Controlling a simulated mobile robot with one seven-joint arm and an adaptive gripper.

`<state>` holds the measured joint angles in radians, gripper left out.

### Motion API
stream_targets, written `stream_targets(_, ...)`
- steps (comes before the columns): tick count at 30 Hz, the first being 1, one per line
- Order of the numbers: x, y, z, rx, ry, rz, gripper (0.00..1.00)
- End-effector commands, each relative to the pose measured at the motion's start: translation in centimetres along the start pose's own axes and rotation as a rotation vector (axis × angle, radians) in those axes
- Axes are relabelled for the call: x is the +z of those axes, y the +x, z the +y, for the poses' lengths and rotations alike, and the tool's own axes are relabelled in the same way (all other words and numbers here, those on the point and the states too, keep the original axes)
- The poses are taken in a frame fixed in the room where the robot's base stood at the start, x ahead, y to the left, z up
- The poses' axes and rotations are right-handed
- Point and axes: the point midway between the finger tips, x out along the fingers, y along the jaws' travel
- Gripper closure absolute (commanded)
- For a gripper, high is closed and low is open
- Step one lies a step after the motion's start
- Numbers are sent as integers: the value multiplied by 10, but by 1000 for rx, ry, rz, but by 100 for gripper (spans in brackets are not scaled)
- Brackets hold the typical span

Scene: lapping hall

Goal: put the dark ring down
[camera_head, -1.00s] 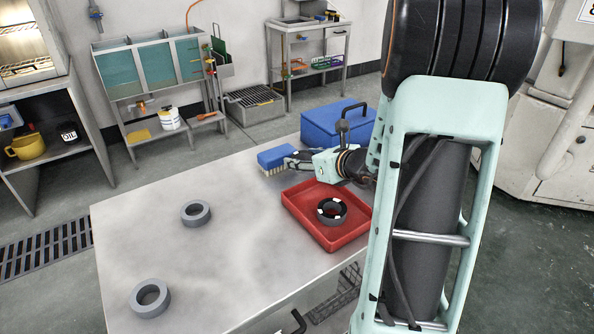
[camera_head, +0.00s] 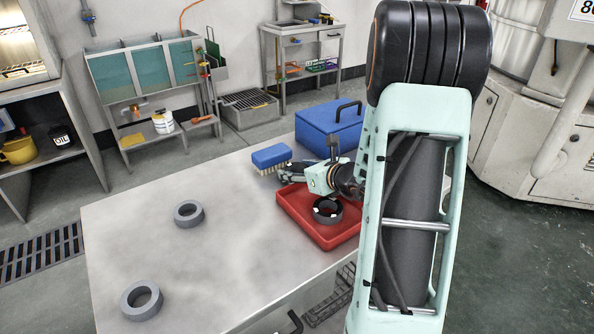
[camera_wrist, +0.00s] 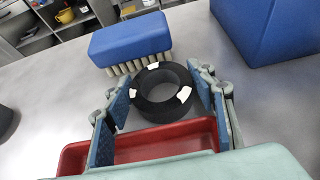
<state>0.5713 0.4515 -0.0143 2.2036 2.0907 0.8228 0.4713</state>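In the wrist view a thick dark ring (camera_wrist: 147,110) with white patches on its top face sits between the two blue finger pads. My gripper (camera_wrist: 162,95) is closed against its sides. In the head view my gripper (camera_head: 284,173) is low over the back left corner of the red tray (camera_head: 290,212), near the blue brush, and its fingers largely hide the held ring. In the wrist view this ring overlaps the rim of the tray (camera_wrist: 75,157); I cannot tell whether it touches anything beneath. A second dark ring (camera_head: 328,219) with pale marks lies inside the tray.
The blue brush (camera_head: 271,156) stands just beyond my fingers, with a blue lidded box (camera_head: 322,127) behind the tray. Two grey rings, one farther back (camera_head: 188,214) and one near the front (camera_head: 141,300), lie on the metal table (camera_head: 225,260). The table between them and the tray is clear.

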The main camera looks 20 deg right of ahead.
Motion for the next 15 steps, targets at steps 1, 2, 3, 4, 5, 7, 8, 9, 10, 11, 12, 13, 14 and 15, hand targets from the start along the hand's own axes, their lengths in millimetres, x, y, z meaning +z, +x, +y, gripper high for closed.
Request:
stream_targets(1,0,0,0,0,0,0,41)
stream_targets(2,0,0,0,0,0,0,38)
stream_targets(3,0,0,0,0,0,0,34)
stream_targets(4,0,0,0,0,0,0,34)
stream_targets(5,0,0,0,0,0,0,34)
stream_targets(7,0,0,0,0,0,0,34)
stream_targets(8,0,0,0,0,0,0,34)
stream_targets(9,0,0,0,0,0,0,34)
stream_targets(10,0,0,0,0,0,0,34)
stream_targets(11,1,0,0,0,0,0,34)
stream_targets(12,1,-1,0,0,0,0,34)
stream_targets(13,2,-1,0,0,0,0,34)
stream_targets(14,4,-2,0,0,0,0,34)
stream_targets(15,6,-3,0,0,0,0,34)
